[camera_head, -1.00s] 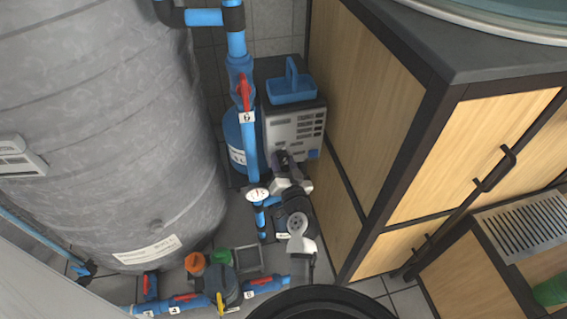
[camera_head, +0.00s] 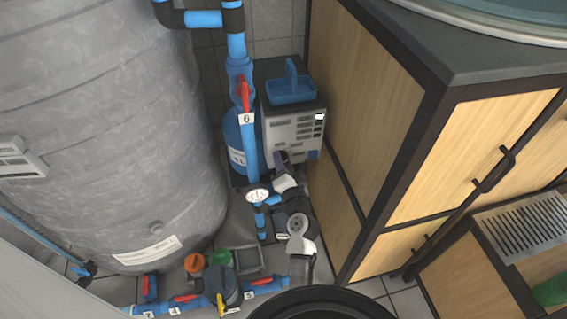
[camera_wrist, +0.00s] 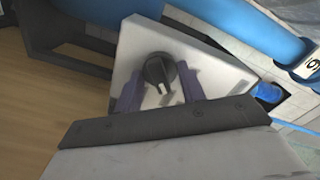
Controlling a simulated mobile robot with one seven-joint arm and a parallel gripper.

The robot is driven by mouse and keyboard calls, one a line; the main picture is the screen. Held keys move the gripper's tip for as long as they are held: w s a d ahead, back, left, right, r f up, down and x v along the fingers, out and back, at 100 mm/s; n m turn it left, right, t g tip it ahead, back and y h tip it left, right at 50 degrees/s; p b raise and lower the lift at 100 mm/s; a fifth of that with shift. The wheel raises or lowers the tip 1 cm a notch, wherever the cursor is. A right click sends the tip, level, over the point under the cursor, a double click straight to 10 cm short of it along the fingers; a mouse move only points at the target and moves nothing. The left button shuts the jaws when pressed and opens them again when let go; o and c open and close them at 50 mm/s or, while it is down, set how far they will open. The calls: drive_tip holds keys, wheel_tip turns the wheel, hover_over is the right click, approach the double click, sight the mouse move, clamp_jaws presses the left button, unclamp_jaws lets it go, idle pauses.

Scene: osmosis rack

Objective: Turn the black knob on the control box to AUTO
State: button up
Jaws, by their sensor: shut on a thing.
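The control box (camera_head: 292,128) is a light grey-fronted unit with a dark top, standing between the blue pipe and the wooden cabinet. The black knob (camera_wrist: 158,70) shows in the wrist view as a round dial with a raised bar on a pale face. My gripper (camera_wrist: 158,92) has its purple fingers on either side of the knob and is shut on it. The AUTO marking cannot be read.
The blue vertical pipe (camera_head: 250,150) with a red valve handle (camera_head: 244,92) runs close left of the box. The wooden cabinet (camera_head: 365,120) stands close on the right. A large grey tank (camera_head: 110,130) fills the left. A blue-handled tray (camera_head: 292,90) sits on the box.

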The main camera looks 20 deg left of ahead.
idle(0.3)
drive_tip(key=o, duration=1)
drive_tip(key=shift+s, duration=0.1)
